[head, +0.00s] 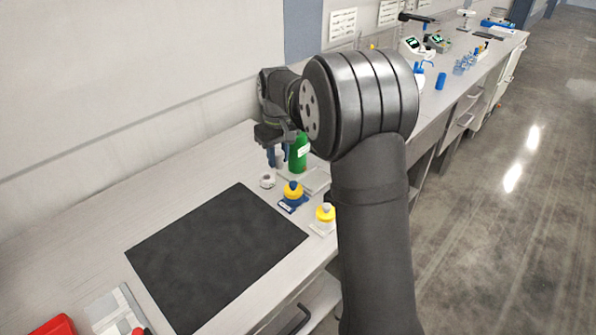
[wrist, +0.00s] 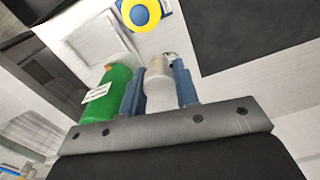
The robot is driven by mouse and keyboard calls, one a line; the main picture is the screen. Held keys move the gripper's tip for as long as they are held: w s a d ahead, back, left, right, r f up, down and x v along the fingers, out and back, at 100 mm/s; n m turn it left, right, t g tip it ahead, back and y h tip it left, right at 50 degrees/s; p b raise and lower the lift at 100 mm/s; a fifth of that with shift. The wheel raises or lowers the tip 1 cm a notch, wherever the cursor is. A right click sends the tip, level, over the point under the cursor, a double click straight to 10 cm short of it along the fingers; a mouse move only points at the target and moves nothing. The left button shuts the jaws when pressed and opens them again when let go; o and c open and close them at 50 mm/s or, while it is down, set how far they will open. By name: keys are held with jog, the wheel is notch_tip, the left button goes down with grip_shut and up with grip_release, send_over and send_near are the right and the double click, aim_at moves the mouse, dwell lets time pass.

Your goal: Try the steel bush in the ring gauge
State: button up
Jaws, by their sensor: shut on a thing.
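The ring gauge (head: 267,181), a small silvery round piece, lies on the bench just below and slightly left of the fingers in the head view. In the wrist view a bit of a pale round thing shows past the bush's far end, possibly the gauge; the bush hides most of it. I cannot tell whether bush and gauge touch.
A green bottle (head: 298,153) stands close beside the fingers, also in the wrist view (wrist: 112,92). A pale tray (head: 316,181), a yellow-topped pot on a blue base (head: 292,194) and another yellow-topped pot (head: 325,217) are near. A dark mat (head: 215,255) lies clear in front.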

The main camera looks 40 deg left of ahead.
jog(key=a+f, duration=0.1)
jog(key=a, duration=0.5)
jog(key=shift+a+f, duration=0.15)
jog(key=shift+f, duration=0.15)
jog(key=shift+w+f, duration=0.1)
jog(key=shift+f, duration=2.4)
jog(key=shift+f, duration=0.5)
dwell(1.0)
jog(key=shift+r, duration=0.5)
jog(key=shift+f, duration=0.7)
dwell(1.9)
